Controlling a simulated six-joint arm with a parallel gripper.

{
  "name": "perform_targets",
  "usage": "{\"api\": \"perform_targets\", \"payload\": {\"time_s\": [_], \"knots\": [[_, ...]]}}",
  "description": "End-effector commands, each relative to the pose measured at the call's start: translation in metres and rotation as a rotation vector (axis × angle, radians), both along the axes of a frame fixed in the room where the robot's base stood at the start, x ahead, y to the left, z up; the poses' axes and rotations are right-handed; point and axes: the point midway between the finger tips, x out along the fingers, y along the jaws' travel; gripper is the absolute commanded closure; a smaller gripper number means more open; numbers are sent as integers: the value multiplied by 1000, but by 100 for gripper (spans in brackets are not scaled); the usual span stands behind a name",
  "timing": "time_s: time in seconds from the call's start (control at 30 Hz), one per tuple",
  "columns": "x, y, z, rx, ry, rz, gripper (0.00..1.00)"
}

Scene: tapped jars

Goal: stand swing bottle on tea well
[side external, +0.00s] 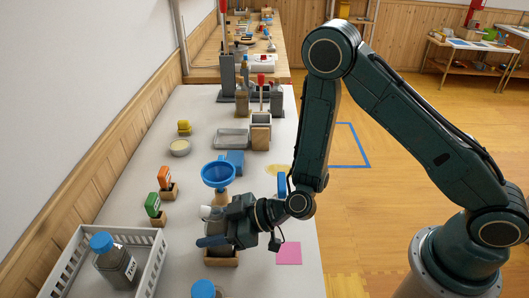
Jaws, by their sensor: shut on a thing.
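My gripper (213,229) is low over the table and shut on the swing bottle (206,212). Only a pale top and a little of a grey body show between the dark fingers, which hide most of the bottle. Directly below is a low wooden holder (221,262) with a dark inside, which appears to be a well. I cannot read which well it is, or tell from this angle whether the bottle's base is inside it or just above.
A white crate (153,262) with a blue-capped jar (117,266) stands at front left. Orange (164,177) and green (153,204) tags stand in wooden blocks. A blue funnel (218,175) is behind my gripper. Another blue cap (203,289) is at the front edge; a pink square (288,253) lies right.

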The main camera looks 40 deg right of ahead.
Motion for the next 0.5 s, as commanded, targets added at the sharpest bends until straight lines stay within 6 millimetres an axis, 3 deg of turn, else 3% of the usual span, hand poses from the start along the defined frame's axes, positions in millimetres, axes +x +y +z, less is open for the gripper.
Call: {"api": "perform_targets", "payload": {"time_s": [0.5], "knots": [[1, 0, -4, 1, -2, -1, 81]]}}
